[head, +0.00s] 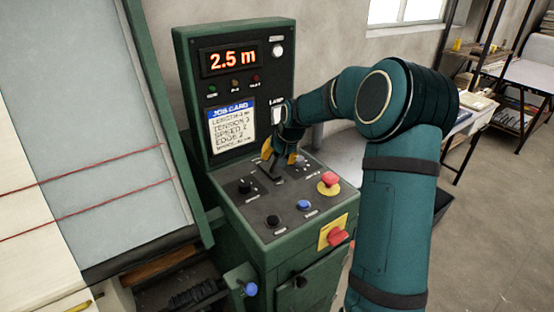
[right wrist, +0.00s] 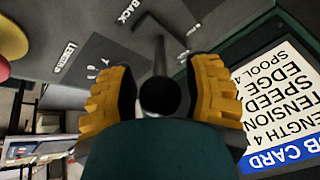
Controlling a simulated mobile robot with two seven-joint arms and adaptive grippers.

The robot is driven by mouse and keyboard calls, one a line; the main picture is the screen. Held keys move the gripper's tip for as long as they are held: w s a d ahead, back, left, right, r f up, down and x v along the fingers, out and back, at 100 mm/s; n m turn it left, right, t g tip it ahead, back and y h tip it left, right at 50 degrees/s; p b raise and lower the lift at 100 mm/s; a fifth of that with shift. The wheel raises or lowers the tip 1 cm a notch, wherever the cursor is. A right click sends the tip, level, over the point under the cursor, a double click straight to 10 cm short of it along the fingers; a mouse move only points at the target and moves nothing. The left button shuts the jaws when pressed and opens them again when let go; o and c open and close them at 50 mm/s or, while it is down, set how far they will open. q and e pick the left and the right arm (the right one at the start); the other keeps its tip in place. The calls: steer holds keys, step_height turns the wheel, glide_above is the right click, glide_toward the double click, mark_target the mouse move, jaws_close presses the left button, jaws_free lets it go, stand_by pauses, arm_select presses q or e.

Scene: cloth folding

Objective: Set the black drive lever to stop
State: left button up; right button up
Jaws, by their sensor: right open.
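The black drive lever (right wrist: 160,97) shows in the right wrist view with its round end facing the camera and its shaft running up to the grey panel. My right gripper (right wrist: 163,95) is open, with a yellow fingertip on each side of the lever's end and small gaps visible between. In the head view my right gripper (head: 279,153) is low over the back middle of the console's sloped panel (head: 250,212) and largely hides the lever. A "BACK" label (right wrist: 128,11) is near the lever's slot; the lever's exact setting cannot be told. My left gripper is out of view.
A black knob (head: 245,186), another black knob (head: 273,220), a blue knob (head: 304,205) and a red mushroom button (head: 329,179) surround the lever. A red switch (head: 338,236) is on the front. The upright back panel carries a job card (head: 232,126) and a "2.5 m" display (head: 231,59).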

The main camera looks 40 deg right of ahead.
steer(key=shift+w+f, duration=0.25)
steer(key=shift+f, duration=0.25)
